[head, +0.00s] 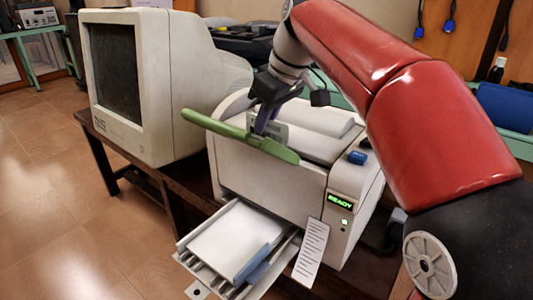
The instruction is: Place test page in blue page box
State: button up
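A white printer (262,178) stands on a dark wooden table, its green display reading READY. A long green bar (240,137) runs along its upper front edge. My gripper (266,138) points down at this bar and appears to touch or overlap it; its finger gap is not clear. White sheets or panels (313,117) lie on the printer top behind the gripper. A narrow white slip with printed lines (311,255) hangs at the lower front; I cannot tell whether it is the test page. A blue box-like object (507,107) is at the right edge, possibly the blue page box.
The pulled-out paper tray (226,238) holds blank white paper and has a blue guide. A bulky old monitor (150,85) stands close to the printer's left. A blue button (357,157) is on the printer top. My red arm covers much of the right side.

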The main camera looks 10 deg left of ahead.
jog(key=shift+x, duration=1.2)
jog(key=shift+f, duration=0.1)
jog(key=shift+c, duration=0.2)
grip_shut()
